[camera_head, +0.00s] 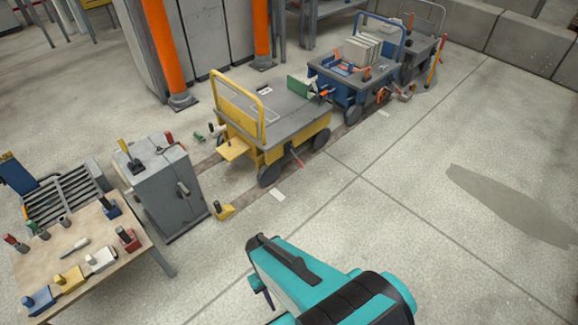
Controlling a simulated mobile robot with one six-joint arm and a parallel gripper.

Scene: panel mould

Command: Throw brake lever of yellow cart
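The yellow cart (285,148) stands left of the picture's middle, with a grey deck and a yellow push handle at its left end. A thin red-tipped lever (297,156) slants out low on its near side, between the dark wheels; it looks like the brake lever, but its exact setting is too small to tell. My teal and black arm reaches in from the bottom edge. Small dark parts under its front end may be my gripper (262,290); its fingers are mostly hidden. It is well apart from the cart, on the near side.
A grey cabinet (170,195) and a wooden table (85,245) with several blocks and tools stand at left. A yellow wedge-like piece (222,210) lies on the floor near the cart. A blue cart (345,85) stands behind. The floor (400,200) at right is open.

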